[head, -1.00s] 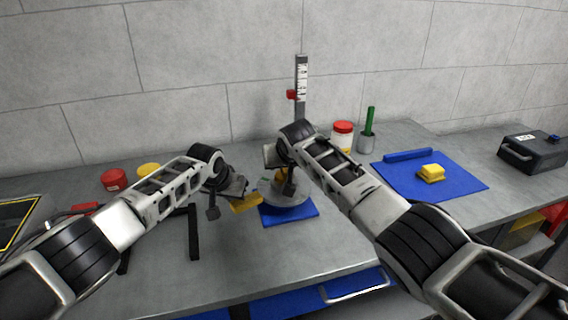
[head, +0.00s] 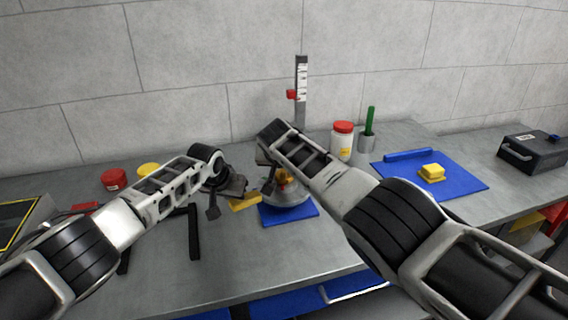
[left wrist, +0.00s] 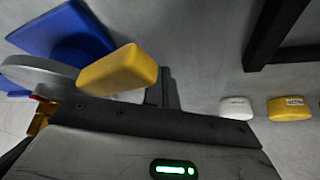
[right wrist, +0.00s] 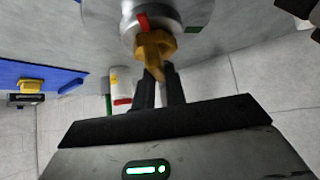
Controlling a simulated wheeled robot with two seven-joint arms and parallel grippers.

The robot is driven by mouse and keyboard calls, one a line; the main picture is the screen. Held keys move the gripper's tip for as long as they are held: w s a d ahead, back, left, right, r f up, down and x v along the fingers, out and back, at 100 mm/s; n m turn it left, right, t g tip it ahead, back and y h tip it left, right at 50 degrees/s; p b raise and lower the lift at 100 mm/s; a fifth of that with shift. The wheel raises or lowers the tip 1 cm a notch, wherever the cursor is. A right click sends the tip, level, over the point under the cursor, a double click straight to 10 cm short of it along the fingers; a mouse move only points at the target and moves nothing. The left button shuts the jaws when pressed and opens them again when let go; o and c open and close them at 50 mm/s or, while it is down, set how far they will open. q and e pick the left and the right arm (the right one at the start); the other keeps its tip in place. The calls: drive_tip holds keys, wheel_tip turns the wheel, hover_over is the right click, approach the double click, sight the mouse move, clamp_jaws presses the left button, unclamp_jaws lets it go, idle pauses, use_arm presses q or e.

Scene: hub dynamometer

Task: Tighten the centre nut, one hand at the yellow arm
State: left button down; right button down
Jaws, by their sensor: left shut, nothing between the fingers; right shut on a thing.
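The gold centre nut (head: 283,180) sits on top of the round grey hub (head: 290,196), which stands on a blue base (head: 292,216). In the right wrist view my right gripper (right wrist: 157,84) is shut on the nut (right wrist: 155,46), below a red mark on the hub. In the head view my right arm partly hides the nut. The yellow arm (head: 245,202) sticks out left of the hub. Its block end (left wrist: 118,70) fills the middle of the left wrist view. My left gripper (left wrist: 167,88) is shut and empty beside that block; I cannot tell whether they touch.
A white jar with a red lid (head: 342,140) and a grey cup with a green handle (head: 367,138) stand behind right. A blue mat (head: 455,190) bears a yellow block (head: 431,172). A dark bracket (head: 194,232) lies left. A scaled post (head: 301,85) rises behind.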

sight(234, 200)
use_arm(q)
drive_tip(key=shift+s+d, duration=0.1)
use_arm(e)
drive_tip(key=shift+f, duration=0.1)
use_arm(q)
drive_tip(key=shift+s+d, duration=0.35)
drive_tip(key=shift+s, duration=0.3)
drive_tip(key=shift+s+d, duration=0.35)
drive_tip(key=shift+s, duration=0.25)
drive_tip(key=shift+s+d, duration=1.05)
drive_tip(key=shift+s, duration=0.05)
use_arm(e)
drive_tip(key=shift+s+f, duration=0.1)
